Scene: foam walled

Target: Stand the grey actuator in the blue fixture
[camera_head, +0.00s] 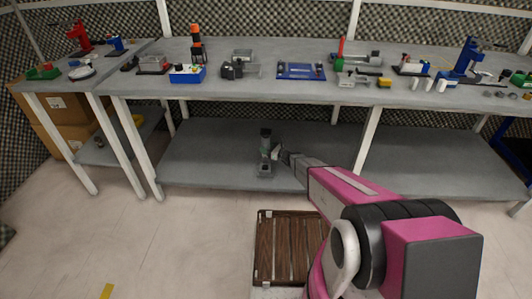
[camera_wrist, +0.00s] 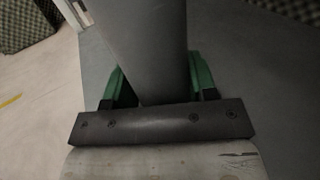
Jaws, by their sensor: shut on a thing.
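The grey actuator (camera_head: 265,142) is upright in the head view, in front of the lower shelf of the bench. In the wrist view its grey body (camera_wrist: 150,45) fills the space between two green finger pads. My gripper (camera_head: 274,152) is shut on it from the right side. I cannot tell whether its lower end touches the shelf. A blue flat fixture (camera_head: 300,71) lies on the bench top, above and right of the gripper in the picture. It looks empty. It is not seen in the wrist view.
The lower shelf (camera_head: 200,150) is largely clear. A brown slatted pallet (camera_head: 285,245) lies on the floor.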

